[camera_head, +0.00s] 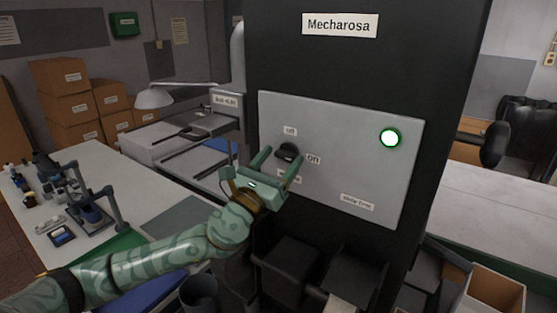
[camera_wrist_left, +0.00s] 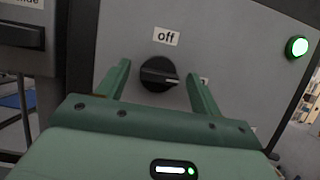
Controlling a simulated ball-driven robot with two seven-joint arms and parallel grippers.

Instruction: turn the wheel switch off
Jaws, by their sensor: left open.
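The wheel switch (camera_head: 288,152) is a black rotary knob on a grey panel (camera_head: 345,125) of a black machine. In the left wrist view the knob (camera_wrist_left: 158,74) has a light pointer mark aimed right, toward the partly hidden "on" label; the "off" label (camera_wrist_left: 166,37) is above it. The "on" label (camera_head: 313,160) shows in the head view. A green lamp (camera_head: 390,138) on the panel is lit. My left gripper (camera_head: 279,156) is open, its fingers on either side of the knob; I cannot tell whether they touch it. My right gripper is not in view.
A white workbench (camera_head: 130,200) with small tools stands at the left. Cardboard boxes (camera_head: 72,95) are stacked behind it. Black bins (camera_head: 290,265) sit below the panel. A black round part (camera_head: 494,144) juts out right of the machine.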

